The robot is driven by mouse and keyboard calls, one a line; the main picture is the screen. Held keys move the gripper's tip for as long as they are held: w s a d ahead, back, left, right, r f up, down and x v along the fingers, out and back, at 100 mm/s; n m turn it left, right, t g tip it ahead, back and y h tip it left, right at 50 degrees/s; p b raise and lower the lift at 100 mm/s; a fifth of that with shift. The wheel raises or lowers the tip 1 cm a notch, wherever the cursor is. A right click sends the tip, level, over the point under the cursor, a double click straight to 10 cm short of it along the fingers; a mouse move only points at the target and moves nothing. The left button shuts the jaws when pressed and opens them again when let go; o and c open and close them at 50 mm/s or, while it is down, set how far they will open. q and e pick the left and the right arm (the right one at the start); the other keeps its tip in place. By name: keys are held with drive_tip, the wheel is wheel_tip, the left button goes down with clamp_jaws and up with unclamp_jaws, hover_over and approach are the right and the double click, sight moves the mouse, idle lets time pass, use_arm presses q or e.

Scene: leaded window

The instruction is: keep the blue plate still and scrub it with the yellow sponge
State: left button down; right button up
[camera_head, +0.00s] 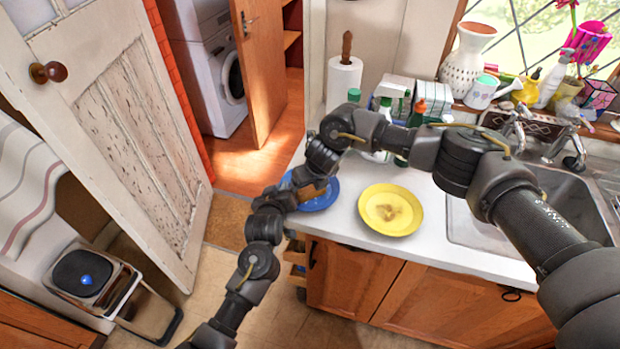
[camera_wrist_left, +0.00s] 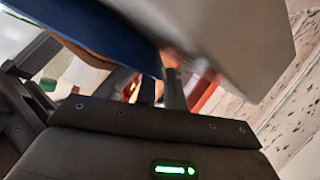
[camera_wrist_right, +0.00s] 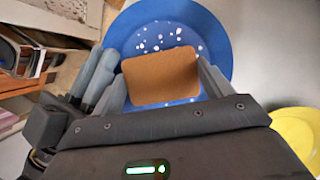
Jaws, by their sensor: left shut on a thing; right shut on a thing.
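The blue plate (camera_head: 322,201) lies on the white worktop near its left end, partly hidden by my arms. White specks show on the blue plate (camera_wrist_right: 180,40) in the right wrist view. My left gripper (camera_head: 292,194) is shut on the plate's rim at the worktop edge; its fingers (camera_wrist_left: 160,90) meet the rim in the left wrist view. My right gripper (camera_wrist_right: 160,82) is shut on the sponge (camera_wrist_right: 160,76), which looks orange-brown and lies over the plate. In the head view the sponge (camera_head: 314,191) shows only as a small piece.
A yellow plate (camera_head: 391,210) with a brown stain lies to the right of the blue plate. The sink (camera_head: 560,205) is farther right. Bottles (camera_head: 385,115) and a paper roll (camera_head: 344,80) stand behind. Bare worktop (camera_head: 345,235) lies between the plates and front edge.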

drive_tip(key=shift+s+a+f, duration=0.1)
drive_tip(key=shift+s+a, duration=0.05)
drive_tip(key=shift+s, duration=0.2)
drive_tip(key=shift+w, duration=0.1)
use_arm(q)
drive_tip(key=shift+f, duration=0.1)
use_arm(e)
drive_tip(key=shift+w, duration=0.5)
drive_tip(key=shift+s+d, duration=0.1)
drive_tip(key=shift+d, duration=0.6)
drive_tip(key=shift+a, duration=0.15)
use_arm(q)
drive_tip(key=shift+d, duration=0.1)
use_arm(e)
drive_tip(key=shift+w+a, duration=0.2)
drive_tip(key=shift+a, duration=0.75)
